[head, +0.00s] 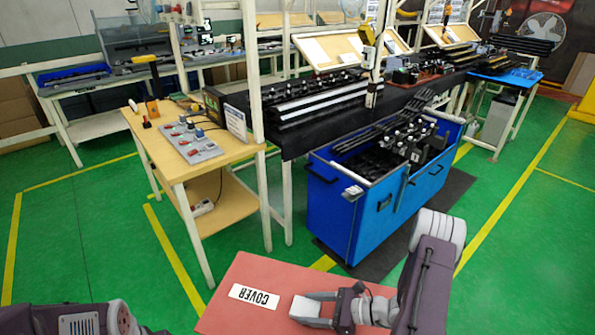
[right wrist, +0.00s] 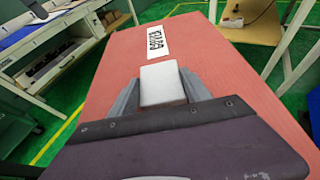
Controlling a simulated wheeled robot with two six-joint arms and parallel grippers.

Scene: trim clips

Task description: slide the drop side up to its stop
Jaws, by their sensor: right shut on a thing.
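The blue crate (head: 335,215) stands on the floor on a dark mat, holding dark bars and trim parts. A blue panel (head: 428,183) on its long right side looks like the drop side; its top edge appears lower than the crate's rim there. My right gripper (head: 312,308) is well away from it, low at the front, over a red board (head: 245,278) marked COVER. It is shut on a pale grey block (right wrist: 162,83), whose fixing to the board I cannot tell. Part of my left arm shows at bottom left; its gripper is out of view.
A wooden bench (head: 240,152) with a grey clip board (head: 190,140) stands left of the crate. A black-topped table (head: 300,138) with dark trim bars runs behind it. Green floor is free left and right of the crate.

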